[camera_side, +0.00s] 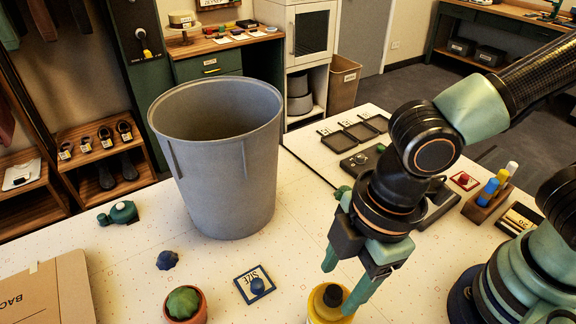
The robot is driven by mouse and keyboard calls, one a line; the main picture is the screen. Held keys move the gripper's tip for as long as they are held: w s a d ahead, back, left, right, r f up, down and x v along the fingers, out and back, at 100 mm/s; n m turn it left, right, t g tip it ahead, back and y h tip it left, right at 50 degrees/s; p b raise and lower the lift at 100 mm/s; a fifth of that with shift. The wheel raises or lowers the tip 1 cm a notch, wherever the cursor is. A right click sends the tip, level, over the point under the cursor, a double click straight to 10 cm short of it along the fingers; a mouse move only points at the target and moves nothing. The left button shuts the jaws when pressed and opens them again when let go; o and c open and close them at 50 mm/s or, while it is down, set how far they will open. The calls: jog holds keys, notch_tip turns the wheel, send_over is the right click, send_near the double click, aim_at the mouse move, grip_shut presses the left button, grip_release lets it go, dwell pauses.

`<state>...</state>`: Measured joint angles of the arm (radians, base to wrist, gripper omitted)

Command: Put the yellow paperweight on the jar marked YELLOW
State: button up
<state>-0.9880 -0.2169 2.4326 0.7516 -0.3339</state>
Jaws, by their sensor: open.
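A yellow round thing (318,308) with a dark knob on top stands at the bottom edge, partly cut off. I cannot tell whether it is the yellow paperweight or a jar, and no marking on it is readable. My gripper (341,281) points down with its two green fingers apart, just above and beside the dark knob. One finger is to the left of the knob and the other overlaps its right side in the picture. I cannot tell whether they touch it. No jar with a readable YELLOW label is in view.
A large grey bin (222,180) stands on the white table. A potted cactus (184,304), a dark blue lump (167,260), a card with a blue knob (256,284) and a cardboard box (45,295) lie nearer. Black trays (362,131) and a wooden bottle holder (486,206) are farther right.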

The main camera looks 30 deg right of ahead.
notch_tip(320, 180, up, 9)
jog(key=d, duration=0.1)
jog(key=w+d+m+t, duration=0.1)
jog(key=w+d+m, duration=0.3)
jog(key=d, duration=0.4)
jog(key=w+d+r+m+t+h, duration=0.1)
jog(key=w+d+m+t, duration=0.1)
jog(key=w+d+m, duration=0.2)
jog(key=w+d+m+t, duration=0.1)
jog(key=w+d+m, duration=0.3)
jog(key=d+m, duration=0.3)
jog(key=d, duration=0.5)
jog(key=shift+r+h, duration=0.15)
jog(key=shift+h, duration=0.15)
